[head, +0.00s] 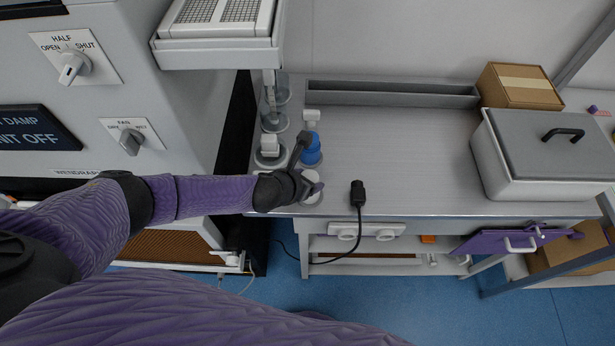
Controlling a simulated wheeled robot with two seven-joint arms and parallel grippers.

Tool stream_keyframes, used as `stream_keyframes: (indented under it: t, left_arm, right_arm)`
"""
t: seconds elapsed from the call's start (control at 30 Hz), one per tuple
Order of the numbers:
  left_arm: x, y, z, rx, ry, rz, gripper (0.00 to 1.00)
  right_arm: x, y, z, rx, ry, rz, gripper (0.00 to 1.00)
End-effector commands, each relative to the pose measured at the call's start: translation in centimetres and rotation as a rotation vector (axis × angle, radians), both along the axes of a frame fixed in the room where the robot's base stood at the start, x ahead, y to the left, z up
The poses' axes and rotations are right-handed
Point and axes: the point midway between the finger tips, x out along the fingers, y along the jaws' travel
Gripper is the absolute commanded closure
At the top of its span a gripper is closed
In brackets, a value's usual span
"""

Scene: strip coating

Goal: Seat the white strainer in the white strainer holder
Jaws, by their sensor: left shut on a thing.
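My left gripper (303,186) is at the front left of the metal bench, low over its top. It is shut on a small white round piece (312,194), which the dark fingers partly cover. The piece may be the white strainer, but I cannot tell it from the holder, or whether it touches anything below. My right gripper is out of view.
Clear round vessels (274,122) stand along the bench's left edge, beside the grey machine (170,90). A black plug-like tool (358,191) with a cable lies right of the gripper. A lidded grey box (545,150) stands at right. The bench middle (420,145) is clear.

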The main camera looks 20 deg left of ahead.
Motion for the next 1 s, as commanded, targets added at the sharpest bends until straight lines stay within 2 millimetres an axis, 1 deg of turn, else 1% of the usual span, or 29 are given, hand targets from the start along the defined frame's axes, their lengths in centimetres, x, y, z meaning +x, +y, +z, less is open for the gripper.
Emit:
stream_keyframes:
  t: [0.27, 0.3, 0.37, 0.4, 0.43, 0.67, 0.77, 0.9, 1.0]
  left_arm:
    - [0.0, 0.0, 0.1, 0.000, -0.001, 0.000, 0.94]
    - [0.0, 0.0, 0.1, 0.000, -0.001, -0.001, 0.25]
    - [0.0, 0.0, 0.1, 0.000, -0.001, -0.001, 0.12]
    - [0.0, 0.0, 0.1, 0.000, -0.001, -0.001, 0.03]
    - [0.0, 0.0, 0.1, 0.000, -0.001, -0.001, 0.00]
    - [0.0, 0.0, 0.1, 0.001, 0.000, -0.001, 0.00]
    - [-0.8, 0.4, 1.3, 0.001, -0.001, -0.001, 0.00]
    - [-3.1, 1.2, 4.0, 0.001, 0.000, -0.002, 0.00]
    - [-4.7, 1.9, 5.7, 0.001, 0.000, -0.002, 0.00]
  right_arm:
    - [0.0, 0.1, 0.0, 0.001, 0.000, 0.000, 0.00]
    - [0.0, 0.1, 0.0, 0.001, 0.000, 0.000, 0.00]
    - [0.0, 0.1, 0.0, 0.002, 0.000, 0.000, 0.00]
    - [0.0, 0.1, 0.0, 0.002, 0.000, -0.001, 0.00]
    - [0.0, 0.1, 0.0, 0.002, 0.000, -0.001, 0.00]
    - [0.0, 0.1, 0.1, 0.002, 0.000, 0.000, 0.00]
    - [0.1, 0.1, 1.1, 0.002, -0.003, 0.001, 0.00]
    - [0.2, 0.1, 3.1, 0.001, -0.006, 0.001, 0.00]
    - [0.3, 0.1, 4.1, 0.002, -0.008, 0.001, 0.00]
